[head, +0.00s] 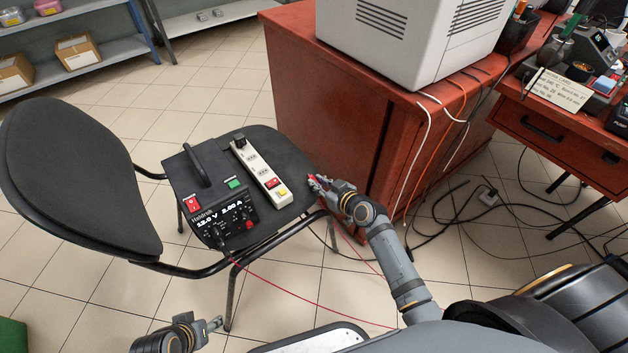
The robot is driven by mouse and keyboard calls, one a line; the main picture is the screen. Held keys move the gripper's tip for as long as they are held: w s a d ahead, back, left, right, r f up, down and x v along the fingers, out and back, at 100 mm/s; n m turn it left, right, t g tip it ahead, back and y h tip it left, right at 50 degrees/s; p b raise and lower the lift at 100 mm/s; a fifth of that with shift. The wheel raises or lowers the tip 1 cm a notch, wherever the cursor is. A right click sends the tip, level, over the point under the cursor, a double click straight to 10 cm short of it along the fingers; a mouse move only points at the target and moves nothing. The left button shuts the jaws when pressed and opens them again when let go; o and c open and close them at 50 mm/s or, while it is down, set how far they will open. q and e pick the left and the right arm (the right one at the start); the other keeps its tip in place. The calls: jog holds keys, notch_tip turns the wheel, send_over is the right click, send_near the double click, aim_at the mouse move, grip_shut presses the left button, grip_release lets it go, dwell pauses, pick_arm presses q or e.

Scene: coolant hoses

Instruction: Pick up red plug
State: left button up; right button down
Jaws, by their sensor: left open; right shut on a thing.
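My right gripper (316,186) is shut on a small red plug (312,178) at the right edge of the chair seat, beside the power strip. Most of the plug is hidden by the fingers. A thin red lead (362,256) hangs below that gripper. My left gripper (214,324) is open and empty, low in the picture, in front of the chair. A black power supply (222,205) with a lit display stands on the seat. A second red lead (290,292) runs from its front down towards my base.
A white power strip (258,172) lies on the black chair (75,175) seat next to the power supply. A red cabinet (345,120) stands close behind my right gripper. Cables (440,215) lie on the floor at right. Tiled floor is open at front left.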

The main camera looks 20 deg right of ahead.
jog(key=shift+r, duration=0.1)
jog(key=shift+r, duration=0.35)
notch_tip(320, 180, up, 3)
jog(key=shift+f+p, duration=0.1)
jog(key=shift+p, duration=1)
pick_arm(q)
notch_tip(320, 180, up, 6)
jog(key=s+a+g+y+p, duration=0.1)
jog(key=a+g+p, duration=0.1)
jog(key=g+p, duration=0.15)
notch_tip(320, 180, down, 7)
jog(key=a, duration=0.1)
jog(key=shift+w+a+t+p, duration=0.15)
jog(key=shift+a+t+p, duration=0.05)
jog(key=shift+t+p, duration=0.25)
pick_arm(e)
jog(key=s+a+r, duration=0.2)
jog(key=s+r, duration=0.7)
jog(key=s, duration=0.4)
jog(key=shift+s+a+r, duration=0.15)
jog(key=shift+s+a, duration=0.25)
